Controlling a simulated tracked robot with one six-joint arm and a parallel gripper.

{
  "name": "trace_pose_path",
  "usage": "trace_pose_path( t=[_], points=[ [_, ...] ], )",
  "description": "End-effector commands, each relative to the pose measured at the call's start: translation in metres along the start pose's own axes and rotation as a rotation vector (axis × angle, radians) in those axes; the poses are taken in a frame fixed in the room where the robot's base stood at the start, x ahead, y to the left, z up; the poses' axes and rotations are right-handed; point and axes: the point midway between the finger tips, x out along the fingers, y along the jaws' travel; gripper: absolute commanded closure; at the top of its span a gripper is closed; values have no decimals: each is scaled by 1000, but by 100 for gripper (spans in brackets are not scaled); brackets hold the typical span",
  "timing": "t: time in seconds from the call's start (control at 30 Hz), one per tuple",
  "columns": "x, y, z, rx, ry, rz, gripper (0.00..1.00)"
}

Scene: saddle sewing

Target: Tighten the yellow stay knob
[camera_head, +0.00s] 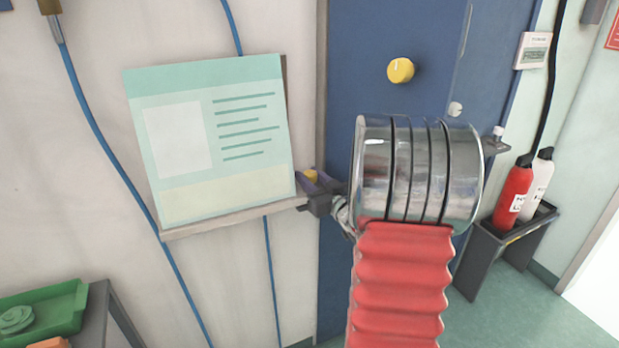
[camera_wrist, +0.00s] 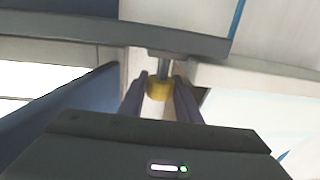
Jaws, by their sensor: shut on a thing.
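The small yellow stay knob (camera_head: 311,175) is at the right end of the ledge under the pale green board, beside the blue panel. My gripper (camera_head: 316,182) reaches it from the right, its dark fingers around it. In the wrist view the yellow knob (camera_wrist: 158,91) sits between the two fingers of my gripper (camera_wrist: 160,82), on a grey stem that runs up to a dark bar (camera_wrist: 110,36). The fingers are shut on the knob and hide part of its sides. I cannot tell how tight the knob is.
A larger yellow knob (camera_head: 400,70) is on the blue panel (camera_head: 350,60), above my arm. The board (camera_head: 245,115) rests on its ledge (camera_head: 230,221). Red and white bottles (camera_head: 513,195) stand in a grey holder at right. A green tray (camera_head: 50,312) is at lower left.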

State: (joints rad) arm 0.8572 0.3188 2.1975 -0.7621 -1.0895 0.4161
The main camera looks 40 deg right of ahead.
Motion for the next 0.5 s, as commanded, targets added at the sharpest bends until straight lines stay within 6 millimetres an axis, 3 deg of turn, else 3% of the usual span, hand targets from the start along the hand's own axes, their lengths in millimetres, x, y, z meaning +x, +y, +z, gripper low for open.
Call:
trace_pose_path(
  t=[0.17, 0.5],
  points=[
    [0, 0, 0, 0, 0, 0, 92],
    [1, -2, -1, -1, 4, 46, 92]
  ],
)
